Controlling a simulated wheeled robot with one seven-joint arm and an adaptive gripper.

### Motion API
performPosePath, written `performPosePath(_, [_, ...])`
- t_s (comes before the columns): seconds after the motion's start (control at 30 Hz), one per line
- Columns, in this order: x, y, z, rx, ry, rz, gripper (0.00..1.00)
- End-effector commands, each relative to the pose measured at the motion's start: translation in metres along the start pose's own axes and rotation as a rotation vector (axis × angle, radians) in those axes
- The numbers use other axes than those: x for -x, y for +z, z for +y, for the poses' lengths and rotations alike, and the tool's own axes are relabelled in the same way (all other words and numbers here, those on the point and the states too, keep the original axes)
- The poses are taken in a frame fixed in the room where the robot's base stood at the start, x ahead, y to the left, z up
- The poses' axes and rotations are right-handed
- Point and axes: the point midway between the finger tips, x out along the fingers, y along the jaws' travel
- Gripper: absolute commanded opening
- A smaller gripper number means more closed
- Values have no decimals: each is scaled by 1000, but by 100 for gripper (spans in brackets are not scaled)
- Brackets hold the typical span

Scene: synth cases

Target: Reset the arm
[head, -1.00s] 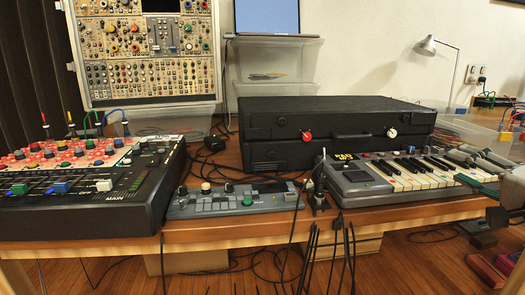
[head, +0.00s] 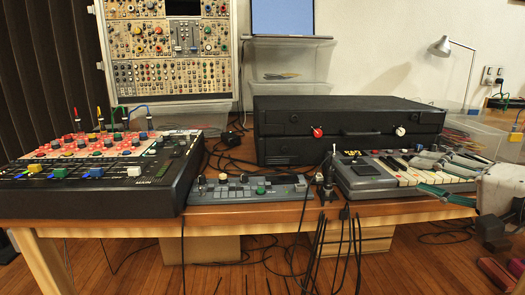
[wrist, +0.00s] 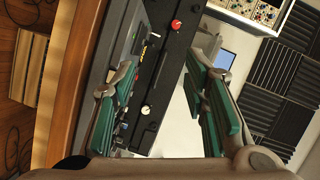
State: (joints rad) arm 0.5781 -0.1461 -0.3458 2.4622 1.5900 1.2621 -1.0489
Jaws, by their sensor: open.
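My gripper (head: 420,174) is at the right side of the head view, with its fingers over the right part of the small keyboard (head: 398,180). In the wrist view my gripper (wrist: 165,75) is open, its two fingers with green pads wide apart and nothing between them. The wrist view is turned on its side. Whether the fingers touch the keyboard cannot be told.
Two stacked black cases (head: 350,118) stand behind the keyboard on the wooden table (head: 240,215). A mixer (head: 100,170) is at left, a small grey console (head: 250,187) in front. Cables hang off the front edge. A lamp (head: 455,60) stands behind at right.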

Motion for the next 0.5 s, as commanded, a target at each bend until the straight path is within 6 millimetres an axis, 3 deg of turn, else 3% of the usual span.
performPosePath(0.17, [-10, 80, -20, 19, 38, -266, 41])
performPosePath(0.27, [-3, 144, -27, 51, 111, -482, 41])
performPosePath(0.3, [5, 170, -26, 72, 154, -570, 41])
performPosePath(0.4, [32, 224, -17, 137, 286, -763, 41])
performPosePath(0.5, [65, 259, -1, 230, 447, -908, 41])
